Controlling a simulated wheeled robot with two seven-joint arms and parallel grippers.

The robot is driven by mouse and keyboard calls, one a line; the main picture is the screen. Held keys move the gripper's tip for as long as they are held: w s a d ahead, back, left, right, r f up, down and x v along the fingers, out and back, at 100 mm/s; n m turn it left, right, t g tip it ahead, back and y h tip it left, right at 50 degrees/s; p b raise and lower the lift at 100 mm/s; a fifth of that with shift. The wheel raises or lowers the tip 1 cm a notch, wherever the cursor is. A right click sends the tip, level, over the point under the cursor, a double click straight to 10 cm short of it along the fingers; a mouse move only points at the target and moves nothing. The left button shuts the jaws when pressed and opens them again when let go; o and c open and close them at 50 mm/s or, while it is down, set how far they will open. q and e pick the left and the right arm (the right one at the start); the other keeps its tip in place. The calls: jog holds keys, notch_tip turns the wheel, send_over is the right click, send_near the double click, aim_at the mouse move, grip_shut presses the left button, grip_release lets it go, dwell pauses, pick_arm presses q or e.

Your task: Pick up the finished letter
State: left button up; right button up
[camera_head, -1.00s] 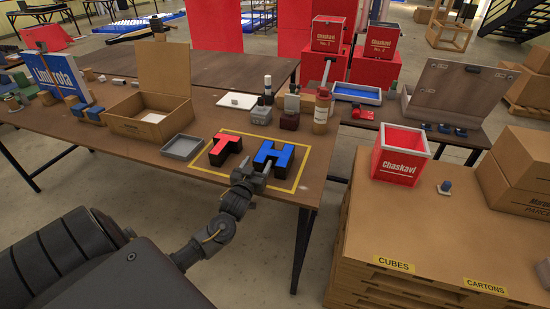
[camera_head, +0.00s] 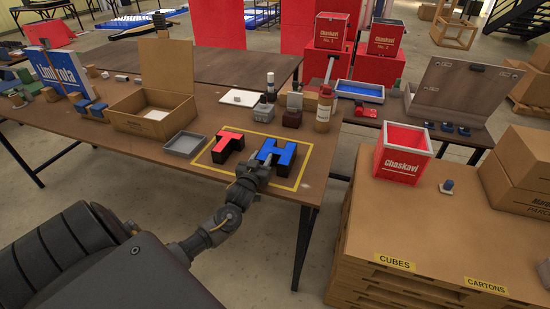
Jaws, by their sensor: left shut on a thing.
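Two block letters with black sides stand inside a yellow square outline (camera_head: 296,184) on the brown table. The letter T (camera_head: 230,140) has a red top and is on the left. The letter H (camera_head: 286,154) has a blue top and is on the right. My left gripper (camera_head: 263,163) is at the near left part of the H, shut on it. The gripper hides part of the H's near side and its fingertips are hard to make out. I cannot tell whether the H is off the table. My right gripper is not in view.
A shallow grey tray (camera_head: 185,144) lies left of the T. An open cardboard box (camera_head: 128,117) is further left.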

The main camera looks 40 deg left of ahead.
pick_arm(q)
jog(key=shift+r, duration=0.15)
jog(key=shift+r+b, duration=0.3)
jog(key=shift+r, duration=0.3)
jog(key=s+a+r+b, duration=0.2)
jog(key=s+r, duration=0.9)
jog(key=s, duration=0.2)
jog(key=shift+s+a+r, duration=0.15)
jog(key=shift+s+r, duration=0.2)
jog(key=shift+s, duration=0.05)
